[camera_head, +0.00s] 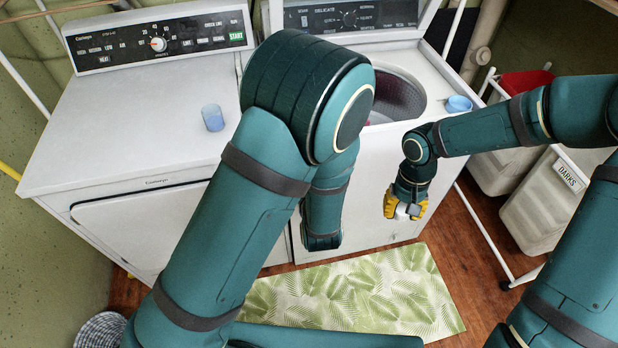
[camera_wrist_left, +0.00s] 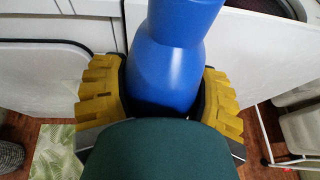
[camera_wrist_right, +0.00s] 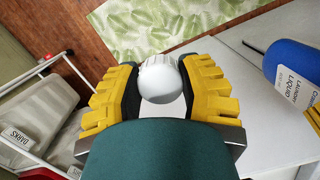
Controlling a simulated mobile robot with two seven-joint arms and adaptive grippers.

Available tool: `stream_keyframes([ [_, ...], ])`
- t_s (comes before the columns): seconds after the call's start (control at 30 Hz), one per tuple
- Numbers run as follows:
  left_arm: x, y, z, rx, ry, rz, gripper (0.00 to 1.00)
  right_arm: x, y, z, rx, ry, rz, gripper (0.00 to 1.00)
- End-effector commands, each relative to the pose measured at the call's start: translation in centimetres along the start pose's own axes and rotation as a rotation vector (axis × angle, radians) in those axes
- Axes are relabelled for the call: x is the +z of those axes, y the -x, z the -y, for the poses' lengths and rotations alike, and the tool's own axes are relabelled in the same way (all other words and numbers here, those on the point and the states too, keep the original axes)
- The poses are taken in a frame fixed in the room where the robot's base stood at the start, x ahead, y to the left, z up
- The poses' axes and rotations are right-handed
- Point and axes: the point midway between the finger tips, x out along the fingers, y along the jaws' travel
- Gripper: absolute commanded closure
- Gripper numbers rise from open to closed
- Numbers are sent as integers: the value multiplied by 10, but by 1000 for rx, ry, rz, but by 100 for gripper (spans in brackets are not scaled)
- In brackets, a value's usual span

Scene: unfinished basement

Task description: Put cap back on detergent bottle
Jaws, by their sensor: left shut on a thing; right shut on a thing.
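The blue detergent bottle (camera_wrist_left: 172,70) stands between the yellow fingers of my left gripper (camera_wrist_left: 160,92), which is shut on it. The bottle also shows at the right edge of the right wrist view (camera_wrist_right: 294,72), with a white "Laundry Liquid" label. In the head view the bottle and my left gripper are hidden behind my left arm. My right gripper (camera_head: 405,207) is shut on a white ribbed cap (camera_wrist_right: 160,80), in front of the washer. The cap is apart from the bottle. The bottle's mouth is not seen.
A white dryer (camera_head: 110,140) stands left of the open washer (camera_head: 372,168). A blue cup (camera_head: 213,117) is on the dryer and a blue round container (camera_head: 458,103) on the washer. A "Darks" hamper (camera_head: 540,205) stands right. A leaf-pattern mat (camera_head: 370,292) lies on the floor.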

Motion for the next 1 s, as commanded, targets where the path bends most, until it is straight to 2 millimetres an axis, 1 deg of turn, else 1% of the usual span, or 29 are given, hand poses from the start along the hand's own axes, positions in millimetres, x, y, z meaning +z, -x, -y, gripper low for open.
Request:
stream_keyframes([
  [0.07,1,0,0,0,1,3,79,-6,6,7,2,-6,-6,73],
  [0.17,1,0,0,0,1,3,79,-17,18,22,7,-24,-11,73],
  [0.27,2,0,0,0,2,4,79,-31,38,44,12,-52,-15,73],
  [0.33,2,0,0,0,2,4,79,-40,52,63,12,-74,-17,73],
  [0.47,2,0,0,0,2,4,79,-50,81,99,9,-111,-17,73],
  [0.5,2,0,0,0,2,4,79,-52,89,111,6,-120,-16,73],
  [0.7,2,0,0,0,2,4,79,-54,130,166,-10,-160,-6,73],
  [0.8,2,0,0,0,2,4,79,-51,146,188,-18,-172,1,73],
  [0.9,2,0,0,0,2,4,79,-48,158,204,-25,-180,7,73],
  [1.0,2,0,0,0,2,4,79,-45,165,214,-29,-186,12,73],
])
